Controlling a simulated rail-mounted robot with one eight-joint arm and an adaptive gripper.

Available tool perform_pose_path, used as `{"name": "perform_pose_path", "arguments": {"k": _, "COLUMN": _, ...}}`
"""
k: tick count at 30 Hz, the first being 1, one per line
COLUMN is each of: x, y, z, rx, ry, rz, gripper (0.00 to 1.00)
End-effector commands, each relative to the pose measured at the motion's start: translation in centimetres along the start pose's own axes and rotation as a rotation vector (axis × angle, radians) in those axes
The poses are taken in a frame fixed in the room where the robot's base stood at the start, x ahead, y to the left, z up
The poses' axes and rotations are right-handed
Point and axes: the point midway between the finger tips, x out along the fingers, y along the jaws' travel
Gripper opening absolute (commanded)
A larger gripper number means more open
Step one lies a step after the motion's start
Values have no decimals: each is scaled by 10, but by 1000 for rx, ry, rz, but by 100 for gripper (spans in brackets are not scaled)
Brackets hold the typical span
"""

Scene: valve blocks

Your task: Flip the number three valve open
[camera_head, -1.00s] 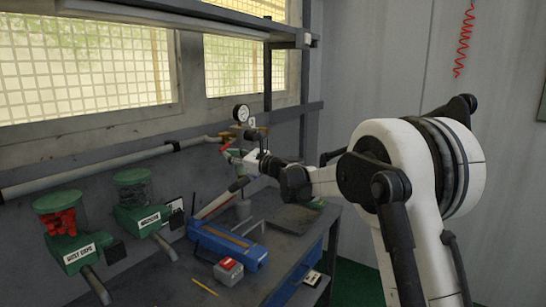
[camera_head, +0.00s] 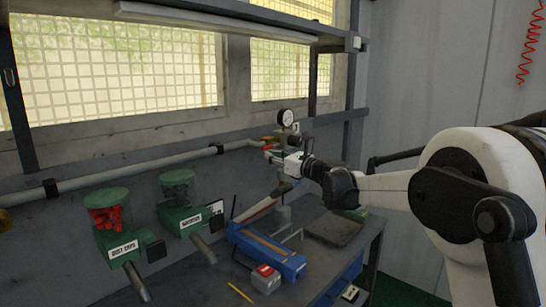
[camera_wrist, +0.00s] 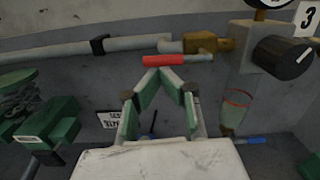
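A red lever handle (camera_wrist: 163,60) lies nearly level in the wrist view, below the grey pipe and beside a brass valve fitting (camera_wrist: 205,43). A plate with the number 3 (camera_wrist: 307,17) is at the upper right, next to a black knob (camera_wrist: 283,57). My gripper (camera_wrist: 160,74) has green-padded fingers that converge to tips close together, just below the red handle. It looks shut, with nothing seen between the tips; whether they touch the handle is unclear. In the head view my gripper (camera_head: 273,156) is at the wall pipe, below the pressure gauge (camera_head: 286,118).
A blue tool (camera_head: 265,252), a red-and-grey box (camera_head: 265,279) and a yellow pencil (camera_head: 240,293) lie on the bench. Green dispensers, one labelled dust caps (camera_head: 122,248), hang at left. A grey pipe (camera_head: 140,168) runs along the wall. The bench front is partly clear.

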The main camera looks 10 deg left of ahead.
Motion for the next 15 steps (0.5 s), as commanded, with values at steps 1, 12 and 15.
{"name": "perform_pose_path", "arguments": {"k": 1, "x": 1, "y": 1, "z": 1, "rx": 1, "ry": -1, "rz": 2, "gripper": 0}}
{"name": "perform_pose_path", "arguments": {"k": 12, "x": -21, "y": 0, "z": 1, "rx": 1, "ry": -1, "rz": 0, "gripper": 0}}
{"name": "perform_pose_path", "arguments": {"k": 15, "x": -40, "y": -1, "z": 1, "rx": 0, "ry": 0, "rz": -2, "gripper": 0}}
